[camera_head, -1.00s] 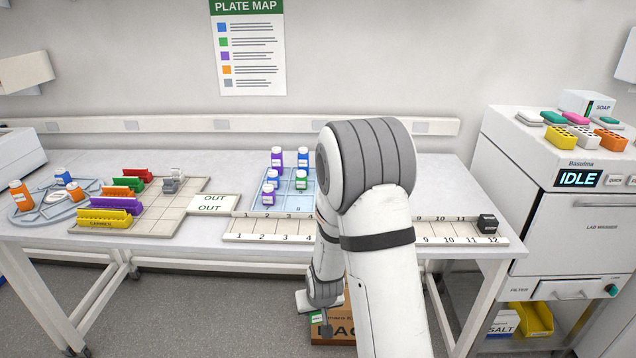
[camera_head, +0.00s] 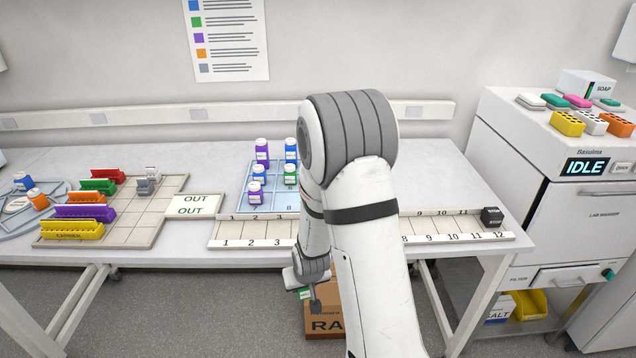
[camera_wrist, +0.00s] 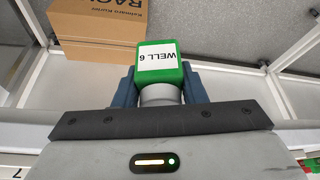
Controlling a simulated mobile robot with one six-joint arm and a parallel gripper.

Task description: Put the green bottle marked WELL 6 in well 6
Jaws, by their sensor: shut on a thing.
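The green bottle marked WELL 6 (camera_wrist: 160,62) is between the two blue-grey fingers of my gripper (camera_wrist: 160,88) in the wrist view. Its label reads upside down there. My gripper is shut on it. In the head view my gripper (camera_head: 308,290) hangs low in front of the table's front edge, with a bit of the green bottle (camera_head: 303,294) showing. The blue well tray (camera_head: 246,200) stands on the table behind my arm. It holds several purple, blue and green bottles. My arm hides its right part, and I cannot see well 6.
A cardboard box (camera_head: 328,325) sits on the floor below my gripper. A numbered strip (camera_head: 262,243) runs along the table front, with a black block (camera_head: 491,217) at its right end. Coloured racks (camera_head: 85,213) stand at left. The washer (camera_head: 560,200) stands at right.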

